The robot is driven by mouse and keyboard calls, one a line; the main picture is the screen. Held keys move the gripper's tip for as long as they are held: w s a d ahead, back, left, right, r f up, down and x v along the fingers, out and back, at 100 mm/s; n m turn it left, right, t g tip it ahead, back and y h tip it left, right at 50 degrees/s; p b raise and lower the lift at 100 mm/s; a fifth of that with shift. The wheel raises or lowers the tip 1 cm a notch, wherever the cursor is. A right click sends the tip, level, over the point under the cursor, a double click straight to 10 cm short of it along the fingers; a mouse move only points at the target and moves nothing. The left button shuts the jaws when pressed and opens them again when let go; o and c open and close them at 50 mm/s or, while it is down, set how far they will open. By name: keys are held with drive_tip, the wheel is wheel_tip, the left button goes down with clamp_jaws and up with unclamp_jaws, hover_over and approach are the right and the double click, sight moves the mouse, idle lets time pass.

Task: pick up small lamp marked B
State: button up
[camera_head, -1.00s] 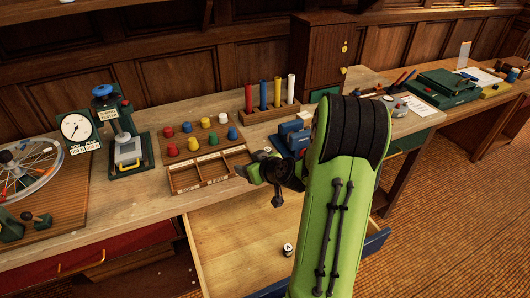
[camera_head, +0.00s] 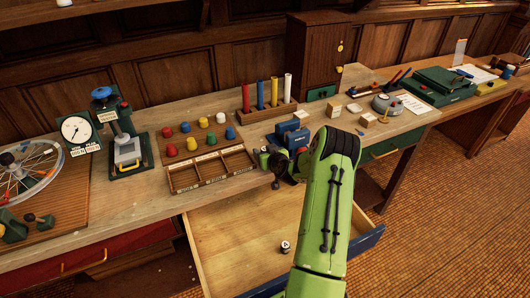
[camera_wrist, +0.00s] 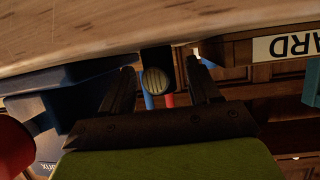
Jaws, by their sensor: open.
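My gripper (camera_head: 268,160) is over the front edge of the bench, right of the divided wooden tray; its two dark fingers also show in the wrist view (camera_wrist: 160,88), spread apart. Between them in the wrist view is a small dark thing with a ribbed round face (camera_wrist: 156,82); I cannot tell whether it is a lamp or part of my gripper. A small dark round thing with a white marked label (camera_head: 286,247) lies in the open drawer, below and apart from my gripper. Its mark is too small to read. No lamp marked B can be made out for certain.
The open drawer (camera_head: 235,265) juts out below the bench. The divided tray (camera_head: 211,170), a board of coloured pegs (camera_head: 184,152) and a blue box (camera_head: 290,133) stand close to my gripper. A rack of coloured rods (camera_head: 268,112) is behind. The drawer floor is mostly bare.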

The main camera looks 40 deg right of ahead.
drive_tip(key=x, duration=0.2)
drive_tip(key=shift+w+f, duration=0.15)
drive_tip(key=shift+w, duration=0.25)
drive_tip(key=shift+s, duration=0.1)
drive_tip(key=shift+c, duration=0.4)
drive_tip(key=c, duration=1)
